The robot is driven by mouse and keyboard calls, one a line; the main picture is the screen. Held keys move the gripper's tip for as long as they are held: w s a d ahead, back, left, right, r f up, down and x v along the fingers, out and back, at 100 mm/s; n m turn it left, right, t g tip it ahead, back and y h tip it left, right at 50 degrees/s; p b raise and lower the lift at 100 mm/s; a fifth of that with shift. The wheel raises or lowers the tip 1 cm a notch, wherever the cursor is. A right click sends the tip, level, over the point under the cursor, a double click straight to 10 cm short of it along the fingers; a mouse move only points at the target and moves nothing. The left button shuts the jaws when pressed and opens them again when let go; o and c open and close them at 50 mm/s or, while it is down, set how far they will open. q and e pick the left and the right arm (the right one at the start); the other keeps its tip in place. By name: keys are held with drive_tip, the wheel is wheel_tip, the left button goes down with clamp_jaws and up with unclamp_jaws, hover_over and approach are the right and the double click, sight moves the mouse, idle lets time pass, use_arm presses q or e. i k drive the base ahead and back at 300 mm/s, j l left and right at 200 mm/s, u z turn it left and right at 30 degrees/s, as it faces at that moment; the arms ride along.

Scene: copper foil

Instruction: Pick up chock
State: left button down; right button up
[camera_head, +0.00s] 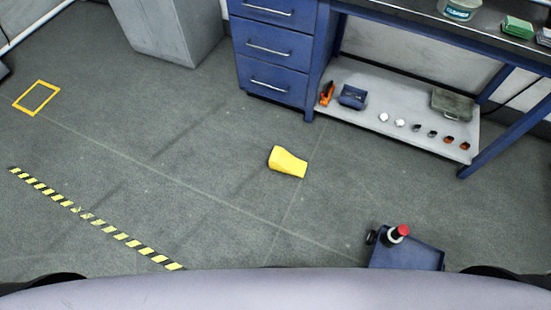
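A yellow wedge-shaped chock (287,162) lies on the grey floor near the middle of the head view. Nothing touches it, and the floor around it is bare. Neither of my grippers shows in the head view.
A blue workbench (314,60) with drawers stands behind the chock; its lower shelf (345,114) holds several small items. A blue tray (418,256) with a red-topped item (399,233) sits at front right. Yellow-black tape (75,211) marks the left floor. A grey cabinet (170,28) stands at back left.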

sight(281, 160)
drive_tip(key=i+j+u, duration=0.1)
drive_tip(key=i+j, duration=0.5)
drive_tip(key=i, duration=0.2)
drive_tip(key=j+u, duration=0.05)
